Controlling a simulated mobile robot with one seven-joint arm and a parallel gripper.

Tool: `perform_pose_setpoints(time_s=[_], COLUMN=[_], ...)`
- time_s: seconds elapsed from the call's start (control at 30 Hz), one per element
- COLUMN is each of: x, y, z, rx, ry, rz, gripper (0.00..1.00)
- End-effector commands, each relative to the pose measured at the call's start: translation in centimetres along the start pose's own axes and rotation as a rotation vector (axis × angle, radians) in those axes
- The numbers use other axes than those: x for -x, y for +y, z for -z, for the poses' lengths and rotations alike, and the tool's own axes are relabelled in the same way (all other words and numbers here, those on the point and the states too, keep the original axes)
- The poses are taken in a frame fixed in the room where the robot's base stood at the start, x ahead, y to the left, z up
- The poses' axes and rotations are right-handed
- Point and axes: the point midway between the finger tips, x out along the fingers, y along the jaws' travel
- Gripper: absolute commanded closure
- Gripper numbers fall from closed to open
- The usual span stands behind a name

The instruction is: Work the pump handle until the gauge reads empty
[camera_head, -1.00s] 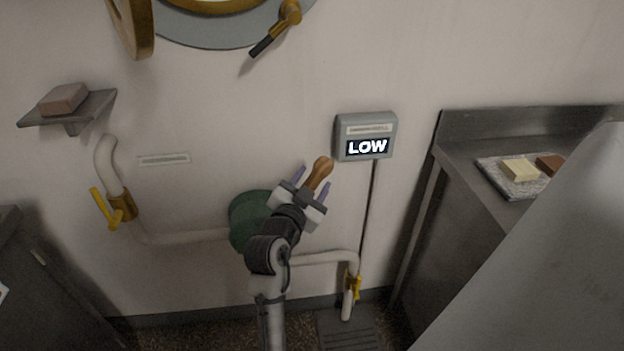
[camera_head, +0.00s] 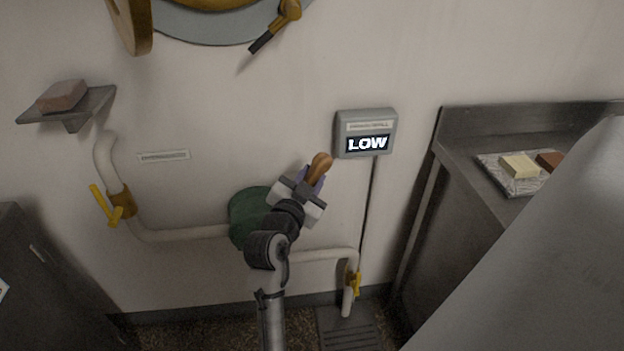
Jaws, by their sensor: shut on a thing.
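The gauge (camera_head: 365,132) is a grey box on the wall, right of centre, and its display reads LOW. The pump handle has a brown wooden grip (camera_head: 320,166) that sticks up past my fingers. My gripper (camera_head: 312,178) is shut on the handle just below the grip's top. The green pump body (camera_head: 246,216) is on the wall behind my arm, partly hidden by it. The handle's lower part is hidden by my gripper and wrist.
White pipes (camera_head: 185,235) run from the pump to both sides, with a yellow valve lever (camera_head: 105,206) at left and another yellow valve (camera_head: 355,285) at lower right. A steel counter with a tray (camera_head: 490,164) stands at right. A shelf (camera_head: 90,107) holds a brick-like block (camera_head: 62,96).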

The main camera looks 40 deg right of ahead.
Motion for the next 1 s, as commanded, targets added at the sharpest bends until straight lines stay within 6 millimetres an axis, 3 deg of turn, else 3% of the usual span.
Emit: perform_pose_setpoints(time_s=[0.23, 0.47, 0.7, 1.0], x=[1.3, 3.8, 7.0, 10.7], y=[-2.5, -7.0, -12.2, -17.4], z=[-0.1, -0.6, -2.4, -5.9], rx=[0.085, 0.242, 0.44, 0.672], ry=[0.046, 0.13, 0.234, 0.355], rz=[0.026, 0.068, 0.116, 0.171], gripper=[1.0, 1.0, 1.0, 1.0])
